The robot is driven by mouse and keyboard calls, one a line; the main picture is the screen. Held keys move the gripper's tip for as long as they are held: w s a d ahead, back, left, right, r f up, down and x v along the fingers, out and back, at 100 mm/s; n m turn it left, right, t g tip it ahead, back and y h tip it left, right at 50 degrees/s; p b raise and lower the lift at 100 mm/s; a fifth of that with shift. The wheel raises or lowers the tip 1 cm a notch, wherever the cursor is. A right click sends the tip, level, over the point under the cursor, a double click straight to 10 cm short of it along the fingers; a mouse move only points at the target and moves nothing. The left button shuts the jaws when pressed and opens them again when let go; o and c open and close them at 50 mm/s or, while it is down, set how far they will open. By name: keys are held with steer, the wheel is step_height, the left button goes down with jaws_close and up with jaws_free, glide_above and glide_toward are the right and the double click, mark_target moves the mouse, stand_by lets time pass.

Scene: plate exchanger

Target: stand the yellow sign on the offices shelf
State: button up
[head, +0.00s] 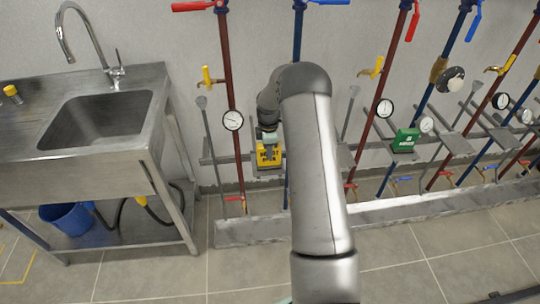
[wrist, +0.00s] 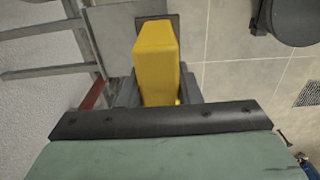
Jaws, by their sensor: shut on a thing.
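The yellow sign (head: 268,156), with dark lettering on its front, is upright in front of the pipe wall, left of my arm in the head view. My gripper (head: 268,140) is above it and shut on it. In the wrist view the yellow sign (wrist: 156,62) fills the space between the fingers of my gripper (wrist: 158,95). A small grey shelf (head: 268,171) shows just below the sign in the head view. I cannot tell whether the sign touches it. No shelf label is readable, so I cannot tell which shelf is the offices one.
A green sign (head: 405,140) stands on another small shelf to the right. Red and blue pipes with gauges (head: 233,120), valves and grey bars line the wall. A steel sink (head: 97,118) stands at the left. The tiled floor in front is mostly clear.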

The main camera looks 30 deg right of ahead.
steer(key=shift+w+d+f+b, duration=0.3)
steer(key=shift+w+f+b, duration=0.2)
steer(key=shift+w+f, duration=0.25)
steer(key=shift+w+d+f+b, duration=0.25)
steer(key=shift+w+f+b, duration=0.2)
steer(key=shift+w+f, duration=0.3)
steer(key=shift+f+b, duration=0.5)
steer(key=shift+f, duration=0.05)
steer(key=o, duration=1.2)
steer(key=shift+c, duration=0.2)
steer(key=shift+r, duration=0.1)
step_height(320, 180, up, 17)
steer(key=shift+r, duration=0.15)
